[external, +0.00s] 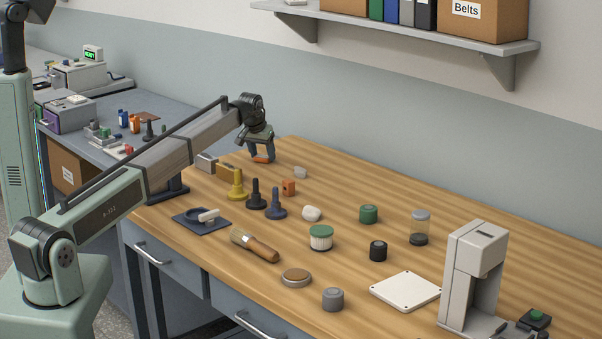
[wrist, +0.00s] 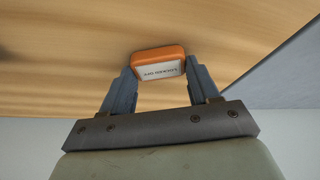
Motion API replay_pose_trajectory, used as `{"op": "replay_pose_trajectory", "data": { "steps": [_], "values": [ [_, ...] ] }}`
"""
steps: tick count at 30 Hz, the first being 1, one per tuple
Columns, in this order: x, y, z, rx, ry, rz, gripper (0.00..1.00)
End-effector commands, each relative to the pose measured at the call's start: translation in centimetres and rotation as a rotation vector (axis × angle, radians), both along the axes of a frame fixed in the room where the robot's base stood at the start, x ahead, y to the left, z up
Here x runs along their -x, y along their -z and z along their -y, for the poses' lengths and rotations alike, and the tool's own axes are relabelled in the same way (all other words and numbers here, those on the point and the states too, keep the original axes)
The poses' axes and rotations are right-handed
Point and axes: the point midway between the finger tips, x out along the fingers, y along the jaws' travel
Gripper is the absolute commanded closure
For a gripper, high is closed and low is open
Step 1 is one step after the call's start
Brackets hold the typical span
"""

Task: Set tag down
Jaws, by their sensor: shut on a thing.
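The orange tag (wrist: 158,53) has a white label with dark, upside-down print, too small to read surely. My gripper (wrist: 160,72) is shut on it, one finger at each side, in the wrist view. In the external view my gripper (external: 261,154) points down near the table's far left end, with the orange tag (external: 263,160) low between its fingers. I cannot tell whether the tag touches the wood or hangs just above it.
The wooden table (external: 345,183) holds a yellow peg (external: 236,187), a small orange block (external: 288,187), a pale grey piece (external: 300,172) and a brass-coloured block (external: 228,171) near my gripper. A brush (external: 256,246), jars and a grey stand (external: 472,270) are farther off. Bare wood lies right of my gripper.

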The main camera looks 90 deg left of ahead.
Motion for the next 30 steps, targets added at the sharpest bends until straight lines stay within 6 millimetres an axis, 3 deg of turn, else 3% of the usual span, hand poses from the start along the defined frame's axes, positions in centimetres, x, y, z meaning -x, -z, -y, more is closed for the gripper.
{"op": "replay_pose_trajectory", "data": {
  "steps": [4, 5, 12, 23, 30],
  "values": [
    [0.0, 0.3, 0.0, 0.000, 0.000, 0.000, 0.68],
    [0.0, 0.3, 0.0, 0.000, 0.000, 0.000, 0.38],
    [0.0, 0.2, 0.0, 0.000, 0.000, 0.000, 0.15],
    [0.0, -0.3, 0.1, -0.001, 0.000, 0.000, 0.14],
    [0.6, -3.6, 1.4, -0.002, 0.000, 0.001, 0.14]
  ]
}}
